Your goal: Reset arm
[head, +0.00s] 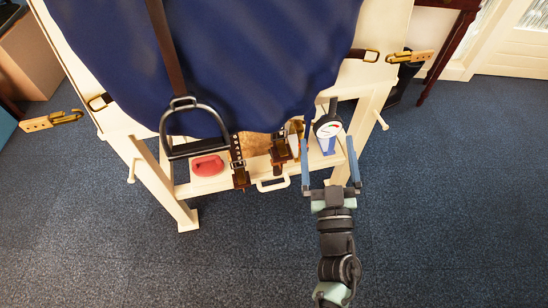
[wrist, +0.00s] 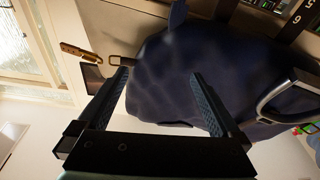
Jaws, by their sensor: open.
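My gripper (head: 331,160) is open and holds nothing. In the head view it is in front of the wooden saddle stand, on the right side, with its fingers pointing up the picture toward the stand. A dark blue pad (head: 240,60) is draped over the stand. In the wrist view the two fingers (wrist: 160,95) are spread apart, with the blue pad (wrist: 185,75) beyond them. A stirrup (head: 190,128) hangs on a brown strap at the pad's lower edge, left of my gripper. It also shows at the right of the wrist view (wrist: 290,98).
Dark straps with buckles (head: 238,165) hang at the front. The blue carpet (head: 440,210) is clear.

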